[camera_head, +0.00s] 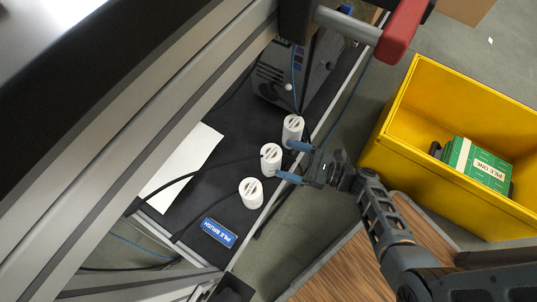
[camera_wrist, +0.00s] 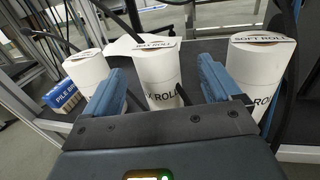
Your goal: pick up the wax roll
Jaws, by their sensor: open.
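Three white rolls stand upright in a row on a dark shelf. The roll at right in the wrist view (camera_wrist: 258,72) reads "SOFT ROLL". The roll at left (camera_wrist: 87,72) has no readable label.
A blue box labelled "PILE BRUSH" (camera_head: 218,232) lies near the shelf's front end. A dark machine (camera_head: 285,80) stands beyond the rolls, a white sheet (camera_head: 180,168) lies left of them, and cables cross the shelf. A yellow bin (camera_head: 400,150) holds a green box (camera_head: 478,164).

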